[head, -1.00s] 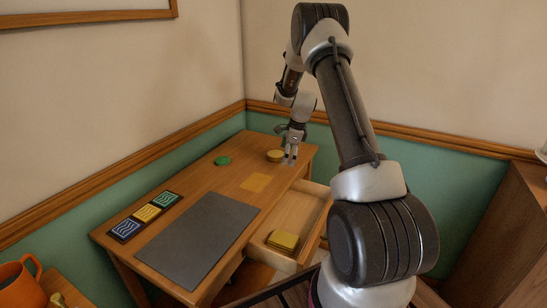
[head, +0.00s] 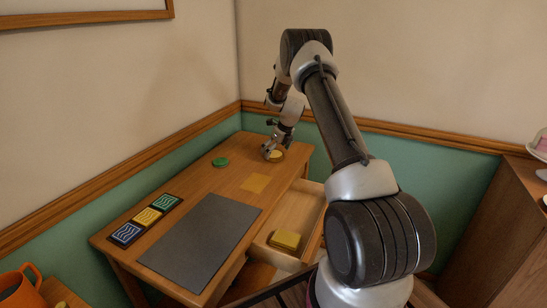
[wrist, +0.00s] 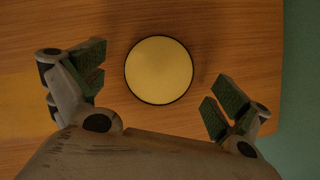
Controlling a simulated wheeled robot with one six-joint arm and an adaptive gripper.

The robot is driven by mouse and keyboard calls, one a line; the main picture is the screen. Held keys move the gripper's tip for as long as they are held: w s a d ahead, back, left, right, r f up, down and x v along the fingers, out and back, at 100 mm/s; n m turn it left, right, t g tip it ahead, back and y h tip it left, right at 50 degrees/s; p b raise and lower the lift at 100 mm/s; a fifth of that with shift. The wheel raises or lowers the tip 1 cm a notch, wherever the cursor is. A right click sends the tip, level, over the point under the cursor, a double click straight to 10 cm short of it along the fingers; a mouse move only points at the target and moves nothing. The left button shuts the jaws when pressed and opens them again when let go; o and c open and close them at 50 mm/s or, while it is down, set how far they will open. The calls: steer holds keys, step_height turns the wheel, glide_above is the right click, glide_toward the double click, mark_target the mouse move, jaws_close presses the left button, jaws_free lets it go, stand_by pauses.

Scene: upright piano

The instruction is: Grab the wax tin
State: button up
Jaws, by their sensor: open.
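The wax tin, by its look the round flat yellow tin with a dark rim (head: 276,155), lies on the far right part of the wooden desk. It also shows whole in the wrist view (wrist: 159,70). My gripper (head: 271,150) is at the tin in the head view and partly covers it. In the wrist view my open gripper (wrist: 155,82) has one finger pair left and one right of the tin, with bare wood visible between. The fingers do not appear to touch it. Their height above the desk is hard to tell.
A green round item (head: 221,162) and a flat yellow square (head: 255,183) lie on the desk (head: 215,185). A grey mat (head: 203,237) and blue, yellow and green wave tiles (head: 146,219) are nearer. The open drawer (head: 311,220) holds a yellow square stack (head: 287,239).

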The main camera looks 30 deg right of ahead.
steer(key=shift+x, duration=0.75)
steer(key=c, duration=1.2)
